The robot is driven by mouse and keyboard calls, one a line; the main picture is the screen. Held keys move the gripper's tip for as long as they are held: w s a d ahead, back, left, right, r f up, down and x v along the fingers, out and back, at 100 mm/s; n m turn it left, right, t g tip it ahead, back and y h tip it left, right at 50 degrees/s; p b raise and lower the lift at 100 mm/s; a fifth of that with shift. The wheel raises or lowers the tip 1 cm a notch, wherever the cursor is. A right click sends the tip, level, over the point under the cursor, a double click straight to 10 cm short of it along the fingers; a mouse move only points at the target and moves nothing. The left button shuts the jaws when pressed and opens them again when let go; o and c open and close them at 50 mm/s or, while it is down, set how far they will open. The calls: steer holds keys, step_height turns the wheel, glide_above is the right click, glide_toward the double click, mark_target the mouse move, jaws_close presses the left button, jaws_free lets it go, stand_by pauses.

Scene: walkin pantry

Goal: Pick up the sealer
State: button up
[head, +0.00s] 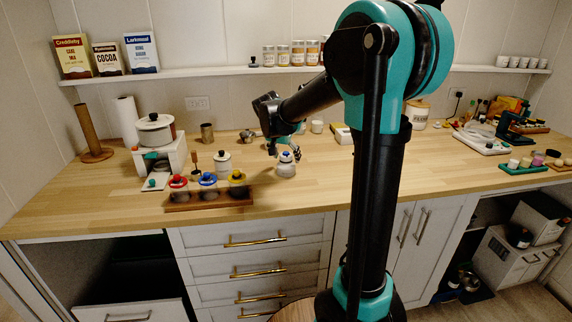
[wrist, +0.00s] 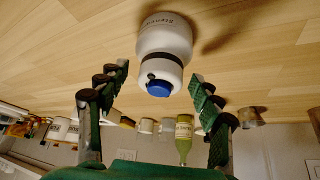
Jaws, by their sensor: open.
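A white, rounded, jar-like piece with a grey band, side lettering and a blue knob, which I take to be the sealer (head: 287,169), stands on the wooden counter near its front. It also shows in the wrist view as the sealer (wrist: 165,42), with its blue knob toward me. My gripper (head: 284,150) is over it, and in the head view partly covers its top. In the wrist view my gripper (wrist: 160,75) is open, with one finger on each side of the knob end. A gap shows on both sides, and the fingers hold nothing.
A wooden rack (head: 208,199) with red, blue and yellow-ringed lids stands to the left at the counter's front. A white canister (head: 223,163) is behind it. A pot (head: 155,129) sits on a white stand farther left. The counter right of the sealer looks clear.

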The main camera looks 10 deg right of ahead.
steer(key=shift+f, duration=0.1)
steer(key=shift+c, duration=0.2)
steer(key=c, duration=1.4)
steer(key=shift+o, duration=0.2)
